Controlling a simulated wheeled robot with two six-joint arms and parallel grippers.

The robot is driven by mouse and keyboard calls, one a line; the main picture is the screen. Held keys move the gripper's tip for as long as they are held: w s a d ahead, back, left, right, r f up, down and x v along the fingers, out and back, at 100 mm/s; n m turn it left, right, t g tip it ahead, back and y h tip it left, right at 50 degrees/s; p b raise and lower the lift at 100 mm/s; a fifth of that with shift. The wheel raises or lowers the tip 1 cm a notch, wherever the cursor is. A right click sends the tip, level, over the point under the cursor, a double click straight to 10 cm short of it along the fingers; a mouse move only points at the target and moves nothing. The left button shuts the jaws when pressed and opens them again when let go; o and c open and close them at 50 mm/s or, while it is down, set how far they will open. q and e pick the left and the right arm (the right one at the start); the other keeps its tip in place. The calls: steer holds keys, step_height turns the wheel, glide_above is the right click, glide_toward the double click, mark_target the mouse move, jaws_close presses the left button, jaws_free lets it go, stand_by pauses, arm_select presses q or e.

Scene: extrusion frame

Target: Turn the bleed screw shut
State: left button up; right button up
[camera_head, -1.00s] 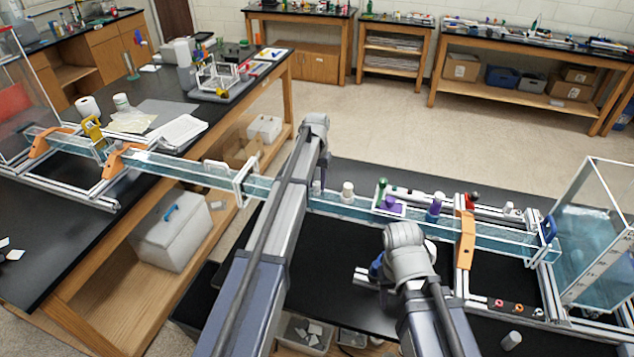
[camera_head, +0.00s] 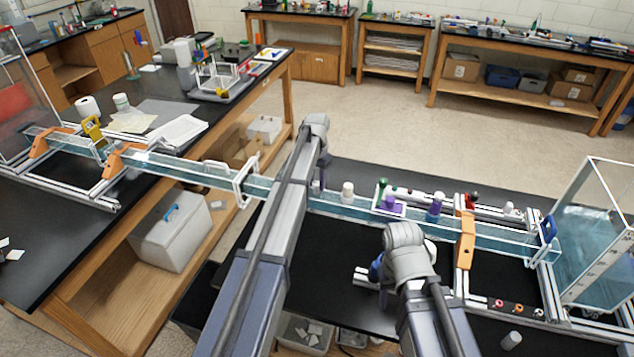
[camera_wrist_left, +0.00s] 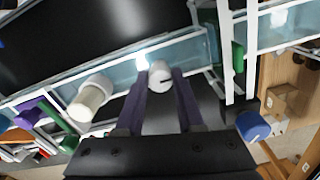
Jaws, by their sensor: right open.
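The bleed screw is a small white knob with a dark slot (camera_wrist_left: 160,73), standing at the edge of the clear water channel in the left wrist view. The two dark purple fingers of my left gripper (camera_wrist_left: 160,82) lie on either side of it, close against its sides, and appear shut on it.
A blue knob (camera_wrist_left: 253,126) lies right of my left fingers. An orange bracket (camera_head: 465,240) straddles the channel. A clear tank (camera_head: 600,230) stands far right.

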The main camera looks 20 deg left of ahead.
mark_target(317, 183)
arm_select(q)
steer(key=o, duration=0.4)
steer(key=shift+o, duration=0.2)
steer(key=shift+r, duration=0.1)
step_height(317, 183, up, 8)
steer(key=p, duration=0.8)
steer(key=shift+f, duration=0.2)
